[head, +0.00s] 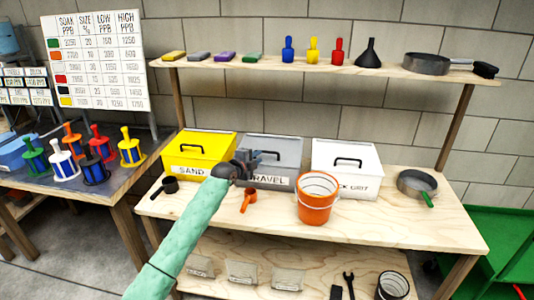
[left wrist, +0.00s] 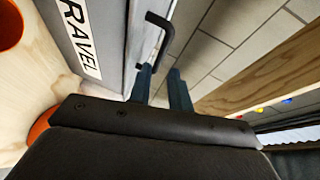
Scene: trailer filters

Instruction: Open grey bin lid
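The grey bin (head: 289,163) stands in the middle of the bench between a yellow bin and a white bin. Its label reads GRAVEL, partly covered by my gripper, and its lid (head: 285,147) looks shut. My left gripper (head: 262,156) is over the left front part of the lid, in front of the handle. In the left wrist view the black lid handle (left wrist: 158,38) is just beyond the fingertips of my left gripper (left wrist: 162,72). The two fingers are apart with nothing seen between them. My right gripper is not in view.
The yellow sand bin (head: 200,150) and white bin (head: 347,165) flank the grey bin closely. A shelf (head: 330,69) with tools spans above.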

